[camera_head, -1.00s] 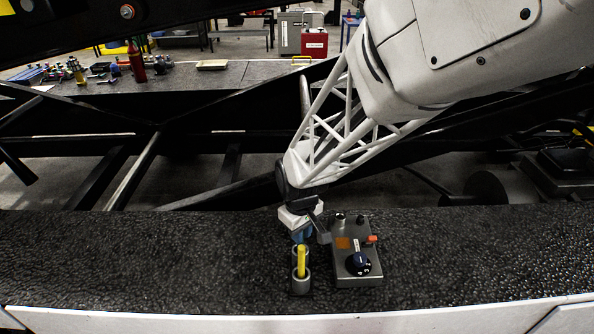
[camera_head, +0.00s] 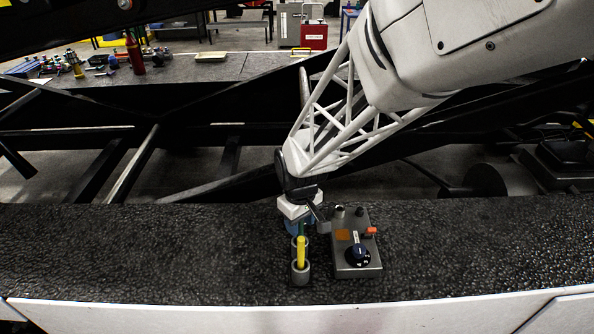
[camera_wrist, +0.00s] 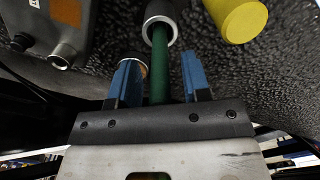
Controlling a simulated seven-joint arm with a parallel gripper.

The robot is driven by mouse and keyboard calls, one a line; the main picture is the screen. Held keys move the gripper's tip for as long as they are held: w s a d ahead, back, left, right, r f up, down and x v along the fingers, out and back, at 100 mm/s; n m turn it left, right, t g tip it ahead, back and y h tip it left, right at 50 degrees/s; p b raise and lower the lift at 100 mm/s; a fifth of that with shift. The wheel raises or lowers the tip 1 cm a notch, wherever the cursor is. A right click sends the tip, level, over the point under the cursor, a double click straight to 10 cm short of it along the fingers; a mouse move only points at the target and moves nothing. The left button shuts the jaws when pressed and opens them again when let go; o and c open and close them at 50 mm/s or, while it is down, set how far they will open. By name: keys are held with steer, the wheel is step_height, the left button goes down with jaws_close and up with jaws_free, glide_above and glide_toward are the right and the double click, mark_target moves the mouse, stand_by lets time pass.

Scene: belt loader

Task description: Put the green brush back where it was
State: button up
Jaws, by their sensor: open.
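The green brush (camera_wrist: 159,62) stands with its handle end in a grey round holder (camera_wrist: 162,17) in the wrist view. My gripper (camera_wrist: 161,68) is open, with one blue finger on each side of the green handle and a gap to each. In the head view my gripper (camera_head: 295,228) is low over the dark belt, and only a thin piece of the green brush (camera_head: 302,229) shows. A yellow handle (camera_head: 301,252) stands in the front grey holder (camera_head: 300,274); it also shows in the wrist view (camera_wrist: 238,17).
A grey control box (camera_head: 352,262) with a dark knob stands close to the right of the holders. Another round rim (camera_wrist: 133,62) shows behind a finger in the wrist view. The textured belt (camera_head: 130,255) is clear to the left.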

step_height(320, 180, up, 11)
steer(key=shift+r, duration=0.2)
stand_by(0.4)
stand_by(0.5)
steer(key=s+d+r+m+t, duration=0.1)
steer(key=s+d+r+m, duration=0.3)
steer(key=s+d, duration=0.4)
steer(key=s+d+r+m+t, duration=0.1)
steer(key=s+d+r+m, duration=0.2)
steer(key=s+d, duration=0.5)
steer(key=s+m, duration=0.1)
steer(key=s, duration=0.2)
steer(key=shift+d+r+t, duration=0.2)
steer(key=shift+r+t, duration=0.1)
steer(key=shift+r, duration=0.05)
stand_by(0.5)
